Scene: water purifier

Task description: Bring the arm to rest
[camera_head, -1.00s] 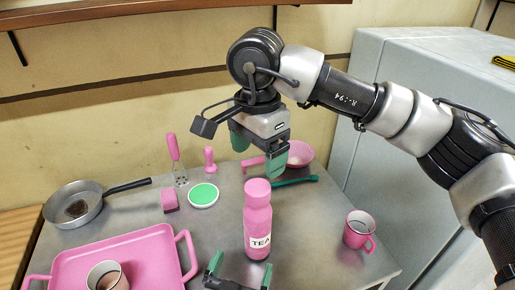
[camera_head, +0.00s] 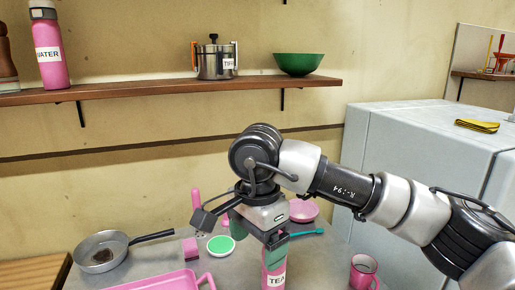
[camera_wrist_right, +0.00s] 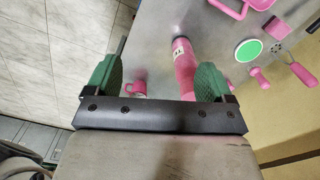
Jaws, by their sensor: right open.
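My right arm reaches in from the right in the head view. Its right gripper (camera_head: 268,238) points down over the table, open and with nothing seen between its green fingers; the fingers also show apart in the right wrist view (camera_wrist_right: 155,82). A pink bottle labelled TEA (camera_head: 274,280) stands below and partly behind the gripper in the head view, its top hidden. In the wrist view the bottle (camera_wrist_right: 185,65) lies beyond the fingers, apart from them. My left gripper is not in view.
The grey table (camera_head: 320,262) holds a pan (camera_head: 100,252), a pink tray (camera_head: 165,282), a green-topped round dish (camera_head: 221,244), a pink bowl (camera_head: 304,210) and a pink mug (camera_head: 363,272). A wooden shelf (camera_head: 150,92) runs above. A grey fridge-like cabinet (camera_head: 400,140) stands right.

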